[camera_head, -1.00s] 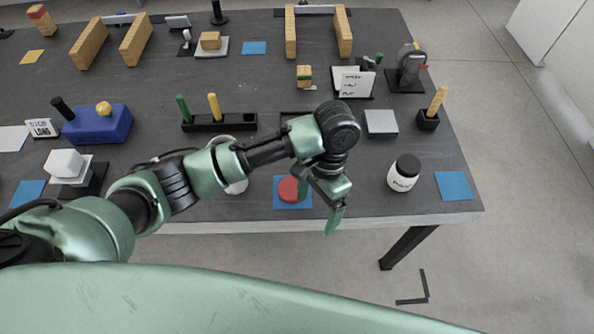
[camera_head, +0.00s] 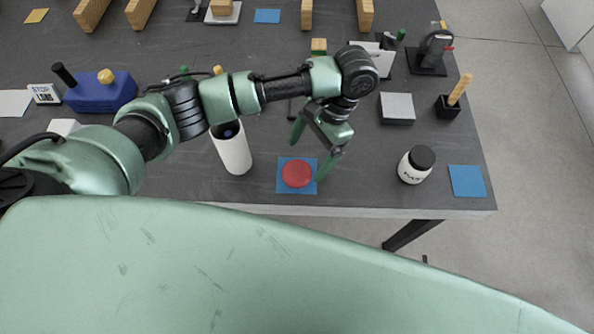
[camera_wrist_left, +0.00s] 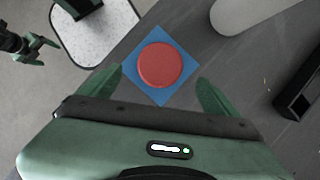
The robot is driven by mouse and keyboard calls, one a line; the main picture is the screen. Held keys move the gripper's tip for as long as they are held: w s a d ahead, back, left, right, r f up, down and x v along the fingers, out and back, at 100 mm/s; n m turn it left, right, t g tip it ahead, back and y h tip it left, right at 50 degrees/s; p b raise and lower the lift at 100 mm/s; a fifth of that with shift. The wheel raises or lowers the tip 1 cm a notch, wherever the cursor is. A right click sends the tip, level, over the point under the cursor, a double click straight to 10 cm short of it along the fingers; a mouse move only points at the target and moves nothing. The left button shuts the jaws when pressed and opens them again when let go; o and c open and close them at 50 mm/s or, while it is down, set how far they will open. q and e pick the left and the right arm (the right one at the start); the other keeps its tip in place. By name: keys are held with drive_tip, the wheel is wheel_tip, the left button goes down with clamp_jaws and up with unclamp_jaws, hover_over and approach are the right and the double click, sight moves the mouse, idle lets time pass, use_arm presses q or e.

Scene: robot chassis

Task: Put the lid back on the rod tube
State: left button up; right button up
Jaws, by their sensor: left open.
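The red round lid (camera_head: 297,173) lies flat on a blue square mat (camera_head: 283,187) near the table's front edge. The white rod tube (camera_head: 233,153) stands upright left of it, its top open with something blue inside. My left gripper (camera_head: 307,163) is open and empty above the lid. In the left wrist view the lid (camera_wrist_left: 160,65) sits ahead between the open fingers, apart from both. Part of the white tube (camera_wrist_left: 250,12) shows at the top there. My right gripper (camera_wrist_left: 45,53) shows small at the left of that view, its fingers apart and empty.
A white jar with a black lid (camera_head: 417,165) and another blue mat (camera_head: 467,181) stand to the right. A grey block (camera_head: 397,107) and a black holder with a wooden stick (camera_head: 448,108) are behind. A blue block (camera_head: 100,93) is far left.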

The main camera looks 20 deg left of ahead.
sight(298, 171)
use_arm(q)
drive_tip(key=shift+p+x, duration=0.55)
drive_tip(key=shift+x, duration=2)
drive_tip(key=c, duration=1.4)
